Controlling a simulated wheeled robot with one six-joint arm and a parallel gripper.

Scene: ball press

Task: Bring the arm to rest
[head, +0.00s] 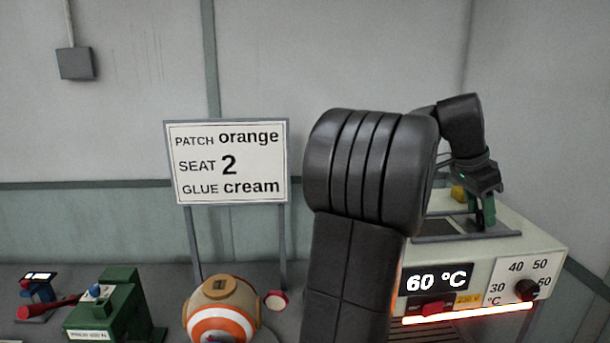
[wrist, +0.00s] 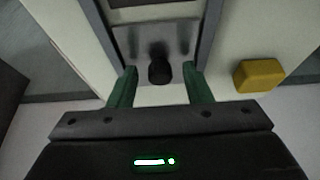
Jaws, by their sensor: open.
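My arm rises through the middle of the head view and bends over to the right. My gripper (head: 483,214) hangs with its green fingers pointing down over the top of the cream heated machine (head: 535,245). In the wrist view my gripper (wrist: 160,88) is open, with one green finger on each side. A small black knob (wrist: 159,71) on a grey plate shows between the fingers, with clear space on both sides. I cannot tell how far the fingertips are above it. Nothing is held.
The machine has a 60 °C display (head: 436,279), a dial (head: 527,290) and a glowing strip (head: 468,313). A yellow block (wrist: 259,75) is beside the gripper. A sign (head: 228,162), an orange-white ball (head: 222,318) and a green device (head: 103,312) stand left of my arm.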

